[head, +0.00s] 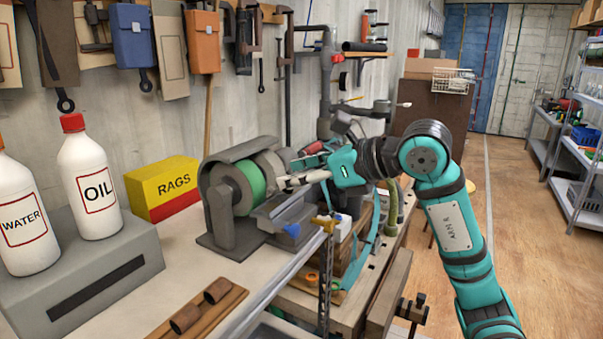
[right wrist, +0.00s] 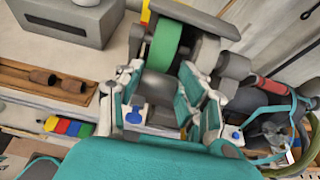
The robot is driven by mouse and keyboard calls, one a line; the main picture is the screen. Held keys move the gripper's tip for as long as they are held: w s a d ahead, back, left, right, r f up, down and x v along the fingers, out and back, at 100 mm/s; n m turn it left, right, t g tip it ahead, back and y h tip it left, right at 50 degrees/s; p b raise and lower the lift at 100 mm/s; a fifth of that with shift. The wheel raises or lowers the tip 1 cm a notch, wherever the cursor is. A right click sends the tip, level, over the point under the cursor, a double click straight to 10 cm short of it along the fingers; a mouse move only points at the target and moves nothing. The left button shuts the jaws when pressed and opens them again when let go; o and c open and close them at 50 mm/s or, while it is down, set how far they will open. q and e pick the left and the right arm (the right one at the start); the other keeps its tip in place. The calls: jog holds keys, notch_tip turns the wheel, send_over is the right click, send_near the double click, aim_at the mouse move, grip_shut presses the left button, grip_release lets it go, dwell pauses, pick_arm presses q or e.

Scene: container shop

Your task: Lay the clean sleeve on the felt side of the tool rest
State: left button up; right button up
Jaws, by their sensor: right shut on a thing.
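My right gripper (head: 302,172) is beside the bench grinder's wheels, its fingers pointing left. In the right wrist view its fingers (right wrist: 162,75) close around a smooth grey cylindrical piece (right wrist: 158,88), which looks like the sleeve. In the head view the fingers mostly hide this piece. The grinder has a green wheel (head: 249,186), which also shows in the right wrist view (right wrist: 165,42), just beyond the fingertips. A grey tool rest (head: 294,232) with blue parts lies below the gripper. I cannot tell which side is felt. My left gripper is not in view.
A wooden rack (head: 239,297) with two brown cylinders lies at the front. OIL (head: 92,170) and WATER (head: 22,215) bottles stand on a grey box (head: 140,255) at left. A yellow RAGS box (head: 155,187) stands behind. The bench between box and grinder is clear.

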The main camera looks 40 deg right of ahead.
aim_at(260, 196)
jog(key=w+f, duration=0.1)
jog(key=w, duration=0.1)
jog(key=w+a+f, duration=0.1)
jog(key=w+f, duration=0.1)
jog(key=shift+w+a+f+b, duration=0.2)
jog(key=shift+f+b, duration=0.05)
jog(key=shift+b, duration=0.05)
jog(key=shift+w+a+f, duration=0.1)
jog(key=shift+f, duration=0.2)
jog(key=shift+w+a+f+b, duration=0.15)
jog(key=shift+w+f+b, duration=0.2)
jog(key=shift+f+b, duration=0.15)
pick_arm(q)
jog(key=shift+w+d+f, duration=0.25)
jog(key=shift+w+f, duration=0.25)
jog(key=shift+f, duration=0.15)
pick_arm(e)
jog(key=o, duration=1.3)
jog(key=shift+w+a, duration=0.1)
jog(key=shift+a, duration=0.1)
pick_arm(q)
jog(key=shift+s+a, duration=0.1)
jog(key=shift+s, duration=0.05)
pick_arm(e)
jog(key=shift+d, duration=0.1)
